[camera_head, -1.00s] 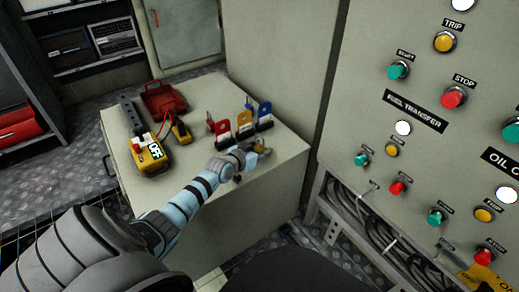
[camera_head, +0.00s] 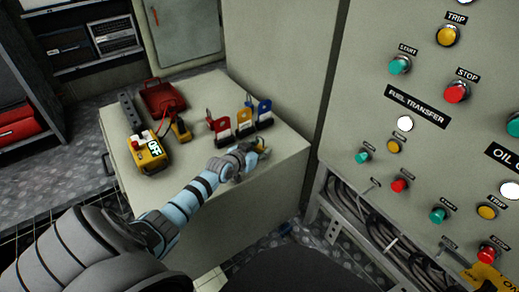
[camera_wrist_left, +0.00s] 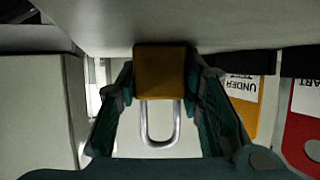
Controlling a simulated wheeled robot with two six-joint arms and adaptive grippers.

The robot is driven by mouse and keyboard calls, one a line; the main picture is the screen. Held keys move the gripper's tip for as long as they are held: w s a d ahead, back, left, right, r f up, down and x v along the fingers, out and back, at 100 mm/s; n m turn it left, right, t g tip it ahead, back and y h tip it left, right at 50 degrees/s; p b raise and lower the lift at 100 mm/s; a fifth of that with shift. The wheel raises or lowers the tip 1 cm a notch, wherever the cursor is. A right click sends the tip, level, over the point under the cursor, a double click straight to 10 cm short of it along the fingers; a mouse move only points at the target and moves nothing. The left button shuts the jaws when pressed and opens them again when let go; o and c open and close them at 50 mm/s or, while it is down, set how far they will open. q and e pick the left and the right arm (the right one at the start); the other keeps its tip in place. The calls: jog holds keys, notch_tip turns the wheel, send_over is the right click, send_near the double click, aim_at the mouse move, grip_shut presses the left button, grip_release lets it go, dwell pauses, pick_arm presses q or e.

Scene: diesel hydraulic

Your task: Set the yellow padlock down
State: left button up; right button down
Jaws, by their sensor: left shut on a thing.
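The yellow padlock (camera_wrist_left: 160,74) is between the fingers of my left gripper (camera_wrist_left: 163,95) in the left wrist view. Its body is held between both fingertips, and its silver shackle points back toward the wrist camera. In the head view, my left gripper (camera_head: 255,153) is low over the front right part of the grey cabinet top (camera_head: 200,172), and the hand largely hides the padlock. The padlock's far end is at or very close to the cabinet surface; I cannot tell whether they touch. My right gripper is not in view.
Red, yellow and blue tags in dark stands (camera_head: 244,127) stand just behind the gripper. A yellow device (camera_head: 150,157) and a red case (camera_head: 163,98) lie at the left. A control panel (camera_head: 430,130) rises at the right. The cabinet's front middle is clear.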

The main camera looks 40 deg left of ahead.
pick_arm(q)
jog(key=shift+s+d+f+b, duration=0.1)
jog(key=shift+s+f+b, duration=0.1)
jog(key=shift+f+b, duration=0.2)
jog(key=o, duration=1.1)
jog(key=shift+d+f, duration=0.1)
jog(key=shift+f, duration=0.1)
jog(key=shift+s, duration=0.2)
jog(key=v, duration=0.4)
jog(key=r+v, duration=0.1)
jog(key=v, duration=0.6)
jog(key=shift+s+r, duration=0.1)
jog(key=shift+r, duration=0.2)
